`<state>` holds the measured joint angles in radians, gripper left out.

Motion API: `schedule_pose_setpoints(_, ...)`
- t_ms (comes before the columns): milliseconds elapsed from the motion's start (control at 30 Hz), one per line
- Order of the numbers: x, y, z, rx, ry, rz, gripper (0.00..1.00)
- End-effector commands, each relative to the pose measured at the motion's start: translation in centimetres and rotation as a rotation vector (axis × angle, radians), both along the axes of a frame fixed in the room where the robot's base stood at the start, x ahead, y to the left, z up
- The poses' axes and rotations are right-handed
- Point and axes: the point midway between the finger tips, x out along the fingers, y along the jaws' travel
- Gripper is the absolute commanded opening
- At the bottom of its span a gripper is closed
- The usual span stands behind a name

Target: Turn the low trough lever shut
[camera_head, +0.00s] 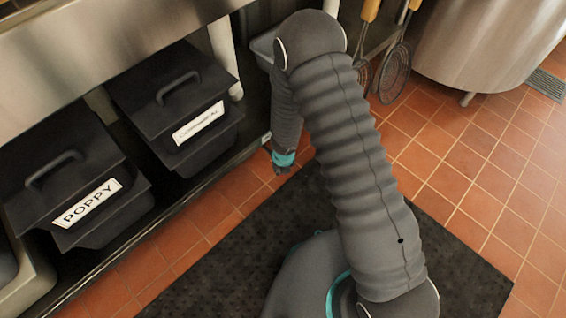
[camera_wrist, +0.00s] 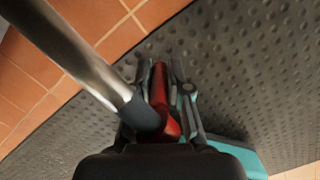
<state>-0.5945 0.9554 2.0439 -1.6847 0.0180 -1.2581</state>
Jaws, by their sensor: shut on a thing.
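A red lever (camera_wrist: 160,94) shows in the wrist view, lying between the two fingers of my gripper (camera_wrist: 161,80), which is shut on it. The lever's near end meets a shiny metal pipe (camera_wrist: 75,52) that slants in from the upper left. In the head view my gripper (camera_head: 281,170) hangs low beside the bottom shelf edge, below a teal band. The lever and the pipe cannot be made out in the head view; the arm and the low angle hide that spot.
Two black lidded bins, one labelled POPPY (camera_head: 88,203), the other with an unreadable label (camera_head: 198,122), stand on the low shelf at left. A dark studded mat (camera_head: 215,270) covers the floor. Tiled floor at right is clear.

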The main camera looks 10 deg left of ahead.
Motion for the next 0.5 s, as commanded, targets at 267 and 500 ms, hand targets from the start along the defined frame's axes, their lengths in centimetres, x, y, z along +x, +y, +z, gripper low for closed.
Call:
schedule_pose_setpoints(267, -0.54, 0.07, -0.16, -0.003, 0.006, 0.006, 0.0)
schedule_pose_setpoints(500, -0.59, 0.2, -0.17, -0.002, 0.007, 0.008, 0.42)
